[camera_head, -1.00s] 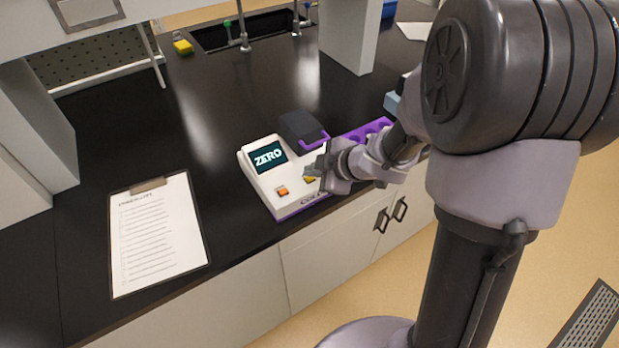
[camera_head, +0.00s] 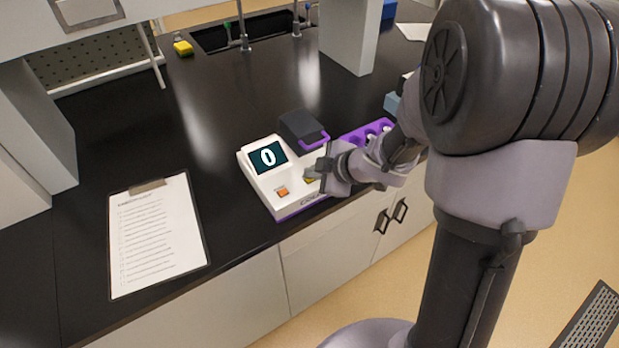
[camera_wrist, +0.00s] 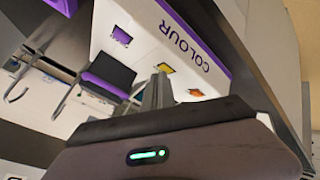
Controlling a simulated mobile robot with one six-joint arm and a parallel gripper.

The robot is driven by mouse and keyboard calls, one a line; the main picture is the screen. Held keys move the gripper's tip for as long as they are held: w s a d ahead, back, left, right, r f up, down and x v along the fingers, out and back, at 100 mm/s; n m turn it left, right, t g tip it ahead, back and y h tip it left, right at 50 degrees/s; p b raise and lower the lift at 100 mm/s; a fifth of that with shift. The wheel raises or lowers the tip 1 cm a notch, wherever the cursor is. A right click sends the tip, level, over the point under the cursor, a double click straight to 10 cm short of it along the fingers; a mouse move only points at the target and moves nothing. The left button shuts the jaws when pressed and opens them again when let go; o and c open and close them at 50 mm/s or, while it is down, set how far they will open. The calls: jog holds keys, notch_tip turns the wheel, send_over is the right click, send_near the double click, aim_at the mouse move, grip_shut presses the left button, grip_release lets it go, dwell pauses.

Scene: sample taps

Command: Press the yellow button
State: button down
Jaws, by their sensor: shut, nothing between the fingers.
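A white and purple device (camera_head: 262,193) labelled COLOUR stands at the counter's front edge, its dark screen (camera_head: 269,156) showing "0". An orange button (camera_head: 283,191) is at its front left. The yellow button (camera_head: 309,180) is to the right of it, partly hidden by my gripper (camera_head: 317,174). In the wrist view the yellow button (camera_wrist: 165,68) lies right by the tips of my shut gripper (camera_wrist: 160,80), with nothing held. I cannot tell whether the tips touch it.
A dark lid (camera_head: 302,128) with a purple edge is at the device's back right. A purple rack (camera_head: 355,137) stands right of it, partly behind my arm. A clipboard (camera_head: 158,236) lies to the left. A sink with taps (camera_head: 243,38) and a yellow sponge (camera_head: 183,47) are behind.

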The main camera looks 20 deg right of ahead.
aim_at(312, 182)
jog(key=shift+r+p, duration=0.8)
jog(key=shift+p, duration=0.1)
notch_tip(312, 182, up, 5)
jog(key=p, duration=0.5)
dwell(0.5)
